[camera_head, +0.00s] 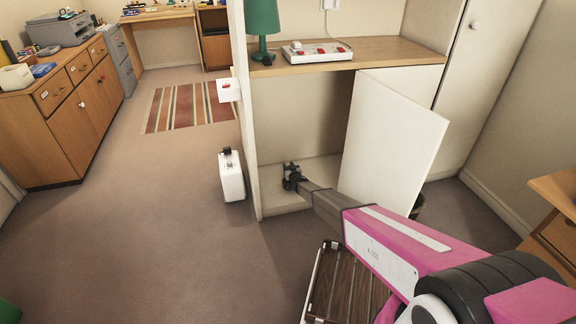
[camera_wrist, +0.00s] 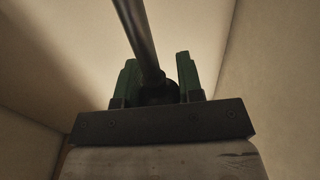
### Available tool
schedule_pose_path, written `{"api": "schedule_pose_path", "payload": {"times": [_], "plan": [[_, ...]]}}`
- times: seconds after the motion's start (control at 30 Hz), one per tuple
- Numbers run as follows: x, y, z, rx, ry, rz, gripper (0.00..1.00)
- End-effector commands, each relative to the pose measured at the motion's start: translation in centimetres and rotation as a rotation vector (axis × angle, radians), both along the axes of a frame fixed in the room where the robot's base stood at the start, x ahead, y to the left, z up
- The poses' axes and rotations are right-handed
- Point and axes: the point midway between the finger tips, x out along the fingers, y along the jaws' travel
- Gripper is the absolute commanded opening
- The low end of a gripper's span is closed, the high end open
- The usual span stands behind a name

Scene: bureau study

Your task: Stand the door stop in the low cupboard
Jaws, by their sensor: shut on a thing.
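The low cupboard (camera_head: 272,158) stands under a wooden top, with its white door (camera_head: 395,140) swung open to the right. My gripper (camera_head: 291,177) is inside it, just above the pale cupboard floor (camera_head: 320,167). In the wrist view my gripper (camera_wrist: 158,82) has its two green-padded fingers closed around a dark thing, which I take to be the door stop (camera_wrist: 140,35). It shows as a dark rod running up out of the frame, with a dark round part between the fingers. Whether it touches the cupboard floor is hidden.
The open door stands close to the right of my arm. A green lamp (camera_head: 262,22) and a white box with red parts (camera_head: 316,50) are on the wooden top (camera_head: 375,53). A white container (camera_head: 231,177) stands outside the left wall. Open carpet (camera_head: 150,220) lies left.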

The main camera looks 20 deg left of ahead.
Motion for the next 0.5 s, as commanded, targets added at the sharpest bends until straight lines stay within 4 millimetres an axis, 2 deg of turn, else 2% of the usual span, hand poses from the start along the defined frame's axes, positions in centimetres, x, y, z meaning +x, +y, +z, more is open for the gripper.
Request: {"api": "schedule_pose_path", "payload": {"times": [0.17,0.5], "plan": [[0.1,0.1,-1.6,0.003,-0.004,0.001,0.00],[0.1,0.1,-1.8,0.003,-0.004,0.000,0.00]]}}
